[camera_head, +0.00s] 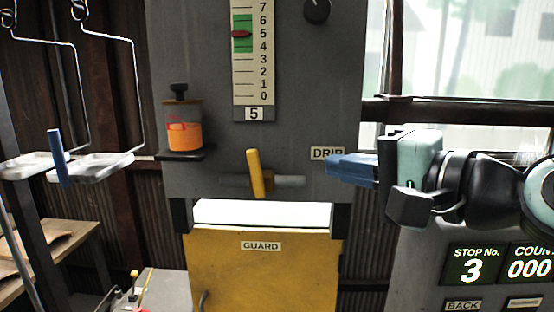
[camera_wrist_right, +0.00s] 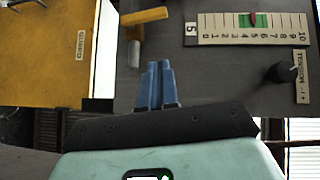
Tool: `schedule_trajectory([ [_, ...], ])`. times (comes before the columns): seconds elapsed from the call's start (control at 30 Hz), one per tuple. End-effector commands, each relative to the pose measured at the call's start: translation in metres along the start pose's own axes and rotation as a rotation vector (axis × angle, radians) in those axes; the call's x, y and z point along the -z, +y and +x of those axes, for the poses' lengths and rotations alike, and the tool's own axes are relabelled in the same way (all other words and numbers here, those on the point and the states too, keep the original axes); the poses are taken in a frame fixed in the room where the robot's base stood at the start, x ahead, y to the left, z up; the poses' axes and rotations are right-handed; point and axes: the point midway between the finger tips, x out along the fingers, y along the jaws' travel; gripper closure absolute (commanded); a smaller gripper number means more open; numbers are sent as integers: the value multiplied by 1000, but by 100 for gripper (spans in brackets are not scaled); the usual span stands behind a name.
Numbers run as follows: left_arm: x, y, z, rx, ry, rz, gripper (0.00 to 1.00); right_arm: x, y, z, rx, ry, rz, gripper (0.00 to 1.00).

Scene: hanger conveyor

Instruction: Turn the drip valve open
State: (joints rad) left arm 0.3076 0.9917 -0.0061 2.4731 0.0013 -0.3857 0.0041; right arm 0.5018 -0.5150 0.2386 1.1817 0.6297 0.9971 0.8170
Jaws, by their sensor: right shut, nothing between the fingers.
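The drip valve has a yellow lever (camera_head: 255,173) standing nearly upright across a short grey pipe (camera_head: 291,182), left of the DRIP label (camera_head: 327,153). In the right wrist view the yellow lever (camera_wrist_right: 145,15) and the grey pipe (camera_wrist_right: 134,53) lie just beyond and left of the fingertips. My right gripper (camera_head: 330,166) comes in from the right, its blue fingers shut and empty, pointing left just right of the pipe end. The fingers also show shut in the right wrist view (camera_wrist_right: 160,66), apart from the lever. My left gripper is not in view.
An orange-filled oiler cup (camera_head: 184,130) stands on a shelf left of the valve. A yellow guard (camera_head: 262,275) is below. A numbered scale (camera_head: 253,55) and dark knob (camera_head: 317,10) are above. Wire hangers with white trays (camera_head: 95,167) and a blue bar (camera_head: 58,157) are at left.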

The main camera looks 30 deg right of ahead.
Motion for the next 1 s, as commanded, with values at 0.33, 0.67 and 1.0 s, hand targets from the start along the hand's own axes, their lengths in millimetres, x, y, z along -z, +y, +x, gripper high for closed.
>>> schedule_trajectory([
  [0.33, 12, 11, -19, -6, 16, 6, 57, 2, -1, 75, -2, 0, 1, 100],
  [0.67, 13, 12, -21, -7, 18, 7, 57, -26, 0, 98, -2, 1, -2, 100],
  [1.0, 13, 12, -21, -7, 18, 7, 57, -28, 0, 100, -1, 0, -2, 100],
])
